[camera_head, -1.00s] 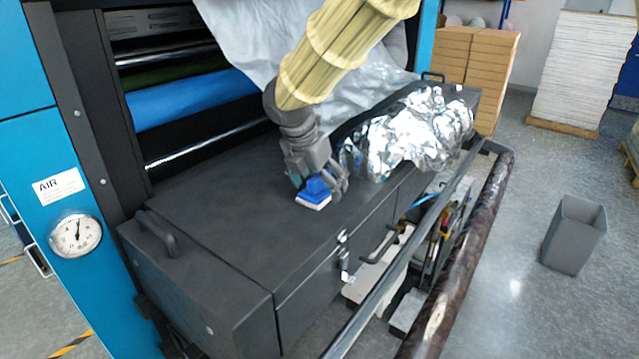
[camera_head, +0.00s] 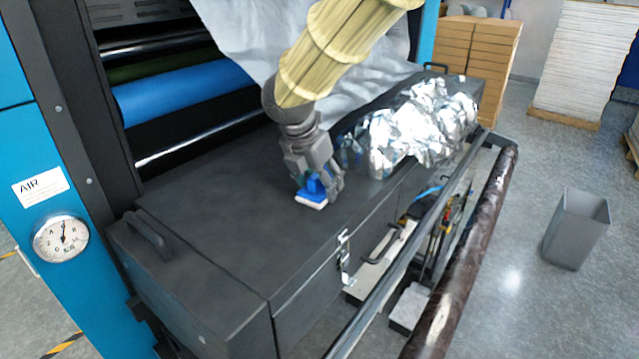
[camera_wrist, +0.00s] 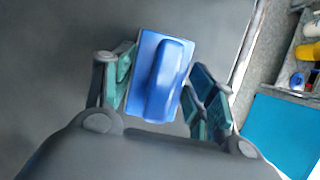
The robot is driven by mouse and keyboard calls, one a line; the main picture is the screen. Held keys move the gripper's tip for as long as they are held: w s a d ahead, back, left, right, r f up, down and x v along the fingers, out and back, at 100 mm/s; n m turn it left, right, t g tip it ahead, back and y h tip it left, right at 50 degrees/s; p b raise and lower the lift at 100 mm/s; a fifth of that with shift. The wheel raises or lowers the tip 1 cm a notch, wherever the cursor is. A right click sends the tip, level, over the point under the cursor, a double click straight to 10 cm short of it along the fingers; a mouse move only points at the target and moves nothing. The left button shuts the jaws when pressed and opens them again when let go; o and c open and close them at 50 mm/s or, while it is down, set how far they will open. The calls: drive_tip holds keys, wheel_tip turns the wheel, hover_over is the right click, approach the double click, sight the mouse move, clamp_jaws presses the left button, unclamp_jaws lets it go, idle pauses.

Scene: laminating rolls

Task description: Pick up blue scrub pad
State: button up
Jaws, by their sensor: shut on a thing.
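The blue scrub pad (camera_head: 313,191) has a blue handle on top and a white underside. It is at the top of the dark grey machine cover (camera_head: 220,225), near its front edge. My gripper (camera_head: 318,184) is around it from above, shut on it. In the wrist view the pad (camera_wrist: 160,77) sits between the two teal-padded fingers of my gripper (camera_wrist: 160,92), its raised handle running lengthwise. I cannot tell whether its white underside still touches the cover.
Crumpled silver foil (camera_head: 425,125) lies on the cover to the right of my gripper. A black handle (camera_head: 150,236) stands up at the left. A dark roller (camera_head: 465,255) runs along the front. A grey bin (camera_head: 577,230) stands on the floor at right.

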drive_tip(key=shift+r, duration=0.4)
drive_tip(key=shift+w+r+b, duration=0.25)
drive_tip(key=shift+r+b, duration=0.75)
drive_tip(key=shift+r, duration=0.1)
drive_tip(key=s+a+b, duration=0.1)
drive_tip(key=s+a, duration=0.2)
drive_tip(key=s, duration=0.1)
drive_tip(key=s+a+r+b, duration=0.1)
drive_tip(key=s+a+b, duration=0.1)
drive_tip(key=s+a, duration=0.1)
drive_tip(key=s+a+b, duration=0.2)
drive_tip(key=s+a, duration=0.1)
drive_tip(key=s, duration=0.3)
drive_tip(key=shift+s+a+r, duration=0.1)
drive_tip(key=shift+a+r, duration=0.1)
drive_tip(key=shift+r, duration=0.2)
